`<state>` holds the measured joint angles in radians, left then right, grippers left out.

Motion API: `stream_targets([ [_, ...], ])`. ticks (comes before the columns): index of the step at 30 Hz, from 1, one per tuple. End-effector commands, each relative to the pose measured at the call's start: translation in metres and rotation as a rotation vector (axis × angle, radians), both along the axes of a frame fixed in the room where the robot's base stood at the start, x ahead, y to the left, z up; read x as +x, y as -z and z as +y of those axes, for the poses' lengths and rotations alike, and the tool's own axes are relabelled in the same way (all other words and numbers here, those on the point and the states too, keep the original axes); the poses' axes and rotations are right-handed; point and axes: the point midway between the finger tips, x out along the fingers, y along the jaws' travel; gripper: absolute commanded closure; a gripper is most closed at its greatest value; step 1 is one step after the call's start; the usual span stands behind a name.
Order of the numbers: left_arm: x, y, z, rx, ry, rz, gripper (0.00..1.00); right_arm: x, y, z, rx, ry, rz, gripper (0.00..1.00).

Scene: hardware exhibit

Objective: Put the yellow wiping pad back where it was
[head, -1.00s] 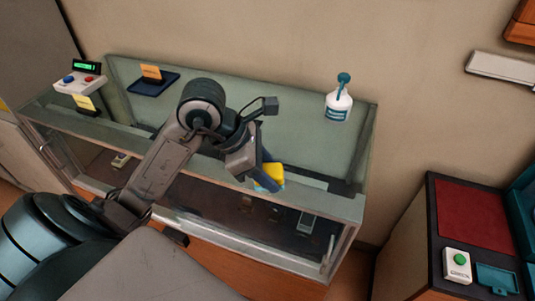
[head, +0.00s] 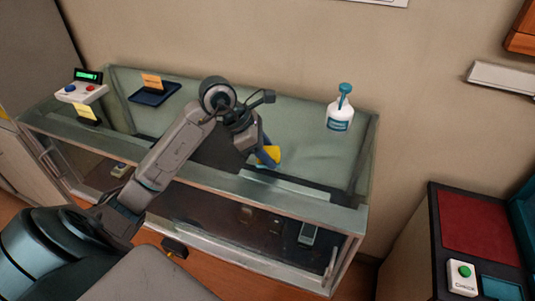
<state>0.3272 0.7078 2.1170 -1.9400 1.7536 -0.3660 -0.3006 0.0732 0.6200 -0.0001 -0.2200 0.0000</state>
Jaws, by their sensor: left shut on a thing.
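The yellow wiping pad (head: 271,155) is in my left gripper (head: 265,155), over the glass top of the display case (head: 290,205). The gripper is shut on the pad, and its blue fingers partly hide it. I cannot tell whether the pad touches the glass. A dark blue tray (head: 150,97) with an orange note on it lies at the back left of the case top. A white spray bottle (head: 340,115) with a teal head stands upright at the back right. My right gripper is not in view.
A white box with a red and a blue button (head: 82,92) and a green display sits at the left end, with a yellow note (head: 87,113) in front. At right, a counter holds a red mat (head: 478,222) and a green-button box (head: 461,276).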

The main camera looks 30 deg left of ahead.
Motion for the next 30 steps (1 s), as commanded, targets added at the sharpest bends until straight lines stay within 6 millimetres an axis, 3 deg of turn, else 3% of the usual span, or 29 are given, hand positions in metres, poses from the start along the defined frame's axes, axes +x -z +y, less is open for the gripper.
stream_targets([
  [11, 0.0, 0.005, 0.0, 0.001, 0.0, -0.001, 0.77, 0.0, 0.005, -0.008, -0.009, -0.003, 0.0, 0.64],
  [12, 0.0, 0.003, 0.0, 0.001, 0.0, -0.001, 0.5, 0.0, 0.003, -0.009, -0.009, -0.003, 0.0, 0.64],
  [15, 0.0, 0.003, 0.0, 0.001, 0.0, -0.001, 0.34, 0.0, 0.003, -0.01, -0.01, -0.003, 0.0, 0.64],
  [26, 0.0, -0.001, 0.0, 0.001, 0.0, -0.001, 0.34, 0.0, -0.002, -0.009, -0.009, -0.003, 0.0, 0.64],
  [30, -0.003, -0.008, 0.007, 0.006, 0.002, -0.004, 0.34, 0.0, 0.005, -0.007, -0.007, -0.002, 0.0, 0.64],
])
